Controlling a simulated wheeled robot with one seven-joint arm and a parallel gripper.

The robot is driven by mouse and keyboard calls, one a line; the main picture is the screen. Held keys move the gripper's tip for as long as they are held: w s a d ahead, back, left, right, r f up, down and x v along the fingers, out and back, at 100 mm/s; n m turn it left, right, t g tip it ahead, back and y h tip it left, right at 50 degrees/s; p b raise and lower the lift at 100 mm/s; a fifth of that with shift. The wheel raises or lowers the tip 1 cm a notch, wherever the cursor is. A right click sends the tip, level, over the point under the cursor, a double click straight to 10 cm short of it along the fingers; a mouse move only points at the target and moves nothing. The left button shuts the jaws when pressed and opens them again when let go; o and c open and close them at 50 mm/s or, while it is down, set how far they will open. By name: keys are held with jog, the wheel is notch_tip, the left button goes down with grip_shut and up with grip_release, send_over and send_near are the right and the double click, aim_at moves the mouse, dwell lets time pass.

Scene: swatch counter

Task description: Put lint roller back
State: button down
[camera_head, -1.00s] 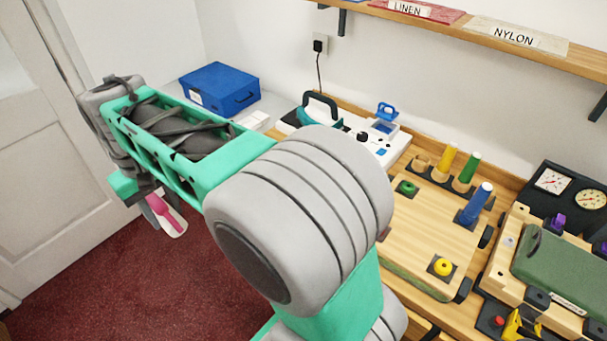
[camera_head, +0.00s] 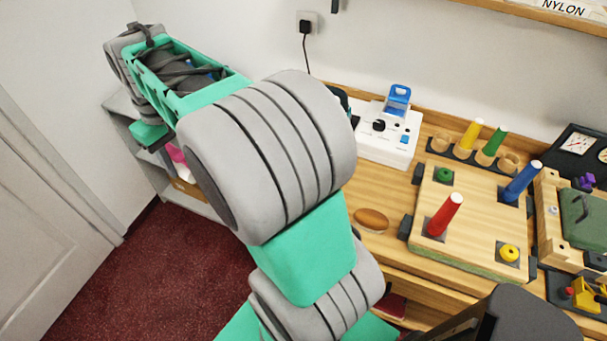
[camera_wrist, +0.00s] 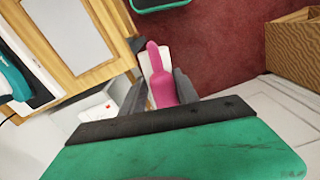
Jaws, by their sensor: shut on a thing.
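The lint roller, with a pink handle and a white head, is in my gripper (camera_wrist: 157,84). In the wrist view its pink handle (camera_wrist: 162,92) lies between the two dark fingers, which are shut on it, and the white head extends beyond them. In the head view only a bit of the pink handle (camera_head: 175,152) shows below my wrist; my arm covers most of the rest. The roller is in the air, in front of a grey shelf unit (camera_head: 197,207) at the back left. I cannot tell whether it touches the shelf.
The wooden counter (camera_head: 380,190) at right holds a white device (camera_head: 375,150), a brown oval thing (camera_head: 371,220) and a board with a red peg (camera_head: 445,215). A white door (camera_head: 50,220) stands at left. Dark red carpet (camera_head: 150,270) is clear between. A brown box (camera_wrist: 293,48) shows in the wrist view.

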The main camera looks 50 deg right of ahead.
jog(key=s+d+f, duration=0.2)
jog(key=d, duration=0.7)
jog(key=s+d+f, duration=0.1)
jog(key=s+d, duration=0.2)
jog(key=d, duration=0.5)
jog(key=s+d+f+n+b, duration=0.1)
jog(key=s+d+f, duration=0.3)
jog(key=s+d, duration=0.9)
jog(key=s+d+f+n+y, duration=0.1)
jog(key=s+d+f, duration=0.1)
jog(key=s+d, duration=0.45)
jog(key=s+d+f, duration=0.2)
jog(key=s+d, duration=0.1)
jog(key=s, duration=0.6)
jog(key=f, duration=0.3)
jog(key=f+p, duration=0.1)
jog(key=f, duration=0.2)
jog(key=f+p, duration=0.1)
jog(key=f, duration=0.2)
jog(key=shift+s+a+f, duration=0.2)
jog(key=shift+s+f, duration=0.05)
jog(key=shift+s, duration=0.15)
jog(key=shift+f, duration=0.3)
jog(key=c, duration=1)
grip_release()
jog(key=shift+c, duration=0.2)
jog(key=shift+o, duration=0.6)
jog(key=shift+r, duration=0.1)
